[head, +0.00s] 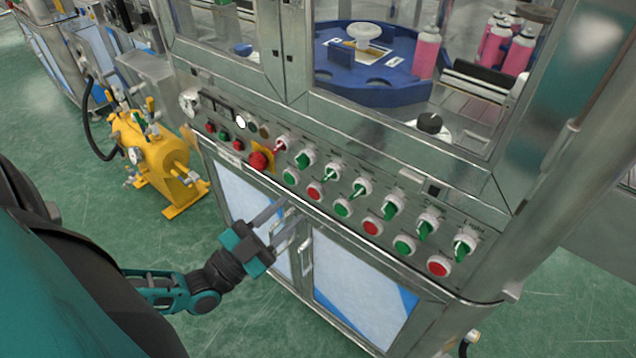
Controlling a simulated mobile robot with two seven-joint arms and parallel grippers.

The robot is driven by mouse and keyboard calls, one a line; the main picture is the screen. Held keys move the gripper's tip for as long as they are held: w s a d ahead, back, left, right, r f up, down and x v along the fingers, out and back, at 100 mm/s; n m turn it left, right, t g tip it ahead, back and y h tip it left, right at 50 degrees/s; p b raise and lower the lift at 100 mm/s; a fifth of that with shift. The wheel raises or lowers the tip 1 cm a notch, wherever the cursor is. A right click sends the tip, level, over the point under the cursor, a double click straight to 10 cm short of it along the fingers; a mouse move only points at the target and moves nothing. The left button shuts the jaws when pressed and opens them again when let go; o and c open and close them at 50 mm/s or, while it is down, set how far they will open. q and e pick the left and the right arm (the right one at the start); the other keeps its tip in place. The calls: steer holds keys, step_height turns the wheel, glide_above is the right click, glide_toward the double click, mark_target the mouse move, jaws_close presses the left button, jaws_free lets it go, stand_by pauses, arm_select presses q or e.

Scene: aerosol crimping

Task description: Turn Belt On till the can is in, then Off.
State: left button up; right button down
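A sloping metal control panel (330,206) carries a row of rotary switches, one with a red handle (281,144) and several with green handles (360,187). Round green and red buttons sit below them. The rightmost switch (465,247) is labelled Light; I cannot read which is Belt. A pink can (426,55) stands at the right edge of the blue rotary plate (372,92) behind the glass. Several more pink cans (519,52) stand at the right. My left gripper (292,208) is open and empty, in front of the cabinet doors below the panel. My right gripper is not in view.
A red mushroom button (258,161) on a yellow plate sits at the panel's left. Cabinet door handles (305,257) are close to my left gripper. A yellow pump unit (160,162) stands on the green floor at left. A metal post (560,150) rises at right.

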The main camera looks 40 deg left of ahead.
mark_target(323, 181)
arm_select(q)
steer(key=x, duration=0.8)
steer(key=shift+w+d+r, duration=0.1)
steer(key=shift+w, duration=0.15)
jaws_close()
